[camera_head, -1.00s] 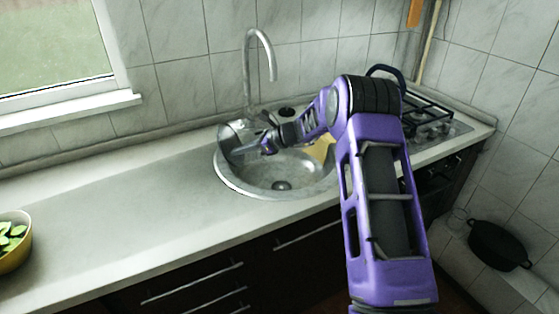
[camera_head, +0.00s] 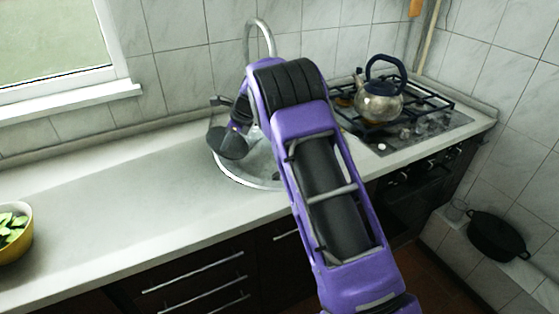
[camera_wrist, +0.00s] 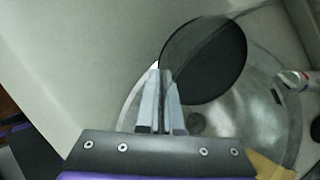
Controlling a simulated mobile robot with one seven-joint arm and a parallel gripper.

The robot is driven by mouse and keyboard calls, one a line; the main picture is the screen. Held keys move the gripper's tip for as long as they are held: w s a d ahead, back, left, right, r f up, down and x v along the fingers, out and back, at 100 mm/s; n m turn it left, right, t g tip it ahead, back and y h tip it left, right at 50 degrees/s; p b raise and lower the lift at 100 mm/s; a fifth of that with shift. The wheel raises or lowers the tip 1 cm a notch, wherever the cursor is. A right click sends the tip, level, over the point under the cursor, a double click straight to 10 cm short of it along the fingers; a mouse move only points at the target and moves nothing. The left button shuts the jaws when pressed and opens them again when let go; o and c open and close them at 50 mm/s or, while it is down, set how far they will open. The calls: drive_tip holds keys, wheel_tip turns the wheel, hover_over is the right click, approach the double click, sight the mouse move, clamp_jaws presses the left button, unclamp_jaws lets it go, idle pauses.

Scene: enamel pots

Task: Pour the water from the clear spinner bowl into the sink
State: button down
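The clear spinner bowl (camera_head: 228,143) looks dark and is steeply tilted over the left part of the sink (camera_head: 262,172) in the head view. In the wrist view the bowl (camera_wrist: 208,62) shows as a dark see-through oval just right of my fingertips, above the metal basin (camera_wrist: 262,125). My gripper (camera_wrist: 161,78) is closed with its fingertips at the bowl's edge and appears to hold it there. My arm hides most of the sink in the head view. I cannot make out any water in the bowl.
A faucet (camera_head: 262,30) rises behind the sink. A kettle (camera_head: 380,100) stands on the stove (camera_head: 425,125) at right. A yellow bowl of green pieces (camera_head: 14,245) sits at far left. The counter (camera_head: 120,195) between is clear. A black pot (camera_head: 497,238) stands low at right.

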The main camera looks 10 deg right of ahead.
drive_tip(key=shift+w+a+f+g+h, duration=0.2)
drive_tip(key=shift+a+f+h, duration=0.25)
drive_tip(key=shift+a+h, duration=0.35)
drive_tip(key=shift+w+a+f+g+h, duration=0.15)
drive_tip(key=shift+a+f+h, duration=0.3)
drive_tip(key=shift+h, duration=0.55)
drive_tip(key=shift+w+a+f+g+h, duration=0.1)
drive_tip(key=shift+a+f+g+h, duration=0.25)
drive_tip(key=shift+a+h, duration=0.45)
drive_tip(key=shift+d+f, duration=0.1)
drive_tip(key=shift+d, duration=0.05)
